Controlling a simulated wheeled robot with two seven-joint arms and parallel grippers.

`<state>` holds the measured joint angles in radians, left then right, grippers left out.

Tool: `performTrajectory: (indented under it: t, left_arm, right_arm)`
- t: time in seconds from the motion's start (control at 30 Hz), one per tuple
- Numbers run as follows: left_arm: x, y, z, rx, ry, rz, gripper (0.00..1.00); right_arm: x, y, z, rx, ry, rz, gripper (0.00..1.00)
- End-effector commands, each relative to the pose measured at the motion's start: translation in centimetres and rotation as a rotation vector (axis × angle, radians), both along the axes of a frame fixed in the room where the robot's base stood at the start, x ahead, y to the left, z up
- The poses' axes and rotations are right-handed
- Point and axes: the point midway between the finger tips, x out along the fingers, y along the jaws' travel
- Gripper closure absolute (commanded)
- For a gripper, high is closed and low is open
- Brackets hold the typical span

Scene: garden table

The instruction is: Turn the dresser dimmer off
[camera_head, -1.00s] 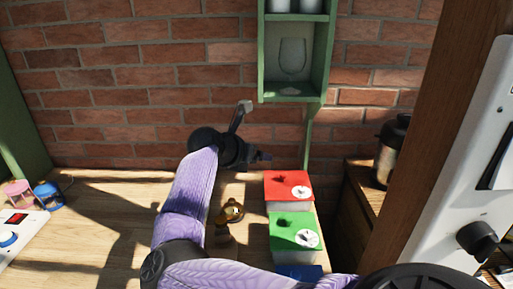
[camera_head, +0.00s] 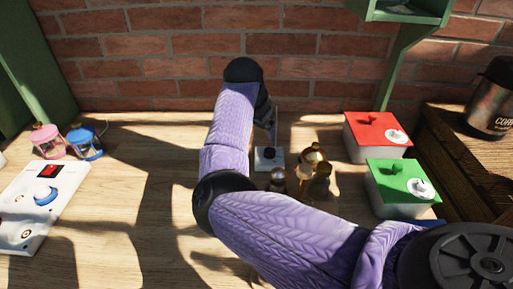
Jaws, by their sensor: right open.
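A small white box with a black knob (camera_head: 268,157), which looks like the dimmer, sits on the wooden dresser top (camera_head: 130,200) toward the back. My right arm, in a purple sleeve, reaches across the top from the lower right. My right gripper (camera_head: 272,128) is just behind and above the small box, pointing down, mostly hidden by the forearm. It is open, and I cannot tell whether it touches the knob. My left gripper is not in view.
Small brass items (camera_head: 314,165) stand right beside the white box. A red-lidded box (camera_head: 375,130) and a green-lidded box (camera_head: 395,180) stand further right. A white control panel (camera_head: 35,205) and pink and blue lanterns (camera_head: 84,143) are at left. A brick wall (camera_head: 180,60) closes the back.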

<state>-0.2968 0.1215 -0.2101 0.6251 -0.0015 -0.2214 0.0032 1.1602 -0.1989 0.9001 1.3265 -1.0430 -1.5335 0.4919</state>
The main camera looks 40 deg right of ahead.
Motion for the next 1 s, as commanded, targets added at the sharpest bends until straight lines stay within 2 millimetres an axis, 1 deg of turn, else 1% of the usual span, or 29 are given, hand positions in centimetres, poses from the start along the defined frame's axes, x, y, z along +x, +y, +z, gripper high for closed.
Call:
performTrajectory:
  t: [0.07,0.17,0.2,0.3,0.37,0.43,0.5,0.6,0.8,0.83,0.87,0.9,0.97,1.0]
  left_arm:
    - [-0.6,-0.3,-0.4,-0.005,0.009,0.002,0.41]
    - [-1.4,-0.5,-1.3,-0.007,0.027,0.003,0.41]
    - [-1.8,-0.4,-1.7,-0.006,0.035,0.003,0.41]
    - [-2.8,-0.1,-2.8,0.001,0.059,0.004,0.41]
    - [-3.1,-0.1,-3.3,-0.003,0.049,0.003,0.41]
    - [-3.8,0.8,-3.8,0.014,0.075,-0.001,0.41]
    - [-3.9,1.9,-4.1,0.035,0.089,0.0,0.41]
    - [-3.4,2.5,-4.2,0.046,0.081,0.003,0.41]
    - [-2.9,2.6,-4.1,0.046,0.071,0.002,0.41]
    - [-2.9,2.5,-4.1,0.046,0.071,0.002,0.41]
    - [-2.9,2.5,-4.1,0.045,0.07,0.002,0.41]
    - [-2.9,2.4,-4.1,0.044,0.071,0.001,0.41]
    - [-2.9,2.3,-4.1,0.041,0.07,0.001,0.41]
    - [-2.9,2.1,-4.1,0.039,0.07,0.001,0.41]
  right_arm:
    - [-0.7,-0.2,-0.8,0.002,0.045,-0.017,0.2]
    - [-0.5,-0.8,-2.7,0.003,0.05,-0.018,0.2]
    - [-0.4,-1.2,-3.8,0.005,0.051,-0.018,0.2]
    - [0.0,-2.1,-6.2,0.004,0.049,-0.016,0.2]
    - [0.2,-2.6,-7.3,0.004,0.048,-0.016,0.2]
    - [0.3,-3.0,-8.5,0.005,0.047,-0.017,0.2]
    - [0.5,-3.3,-9.1,0.005,0.046,-0.016,0.2]
    - [0.6,-3.5,-9.4,0.004,0.043,-0.017,0.2]
    - [0.6,-3.6,-9.3,0.004,0.042,-0.016,0.2]
    - [0.6,-3.6,-9.3,0.004,0.042,-0.016,0.22]
    - [0.6,-3.6,-9.3,0.004,0.042,-0.016,0.28]
    - [0.6,-3.6,-9.3,0.004,0.042,-0.016,0.37]
    - [0.6,-3.5,-9.2,0.004,0.042,-0.016,0.49]
    - [0.6,-3.5,-9.2,0.004,0.042,-0.016,0.58]
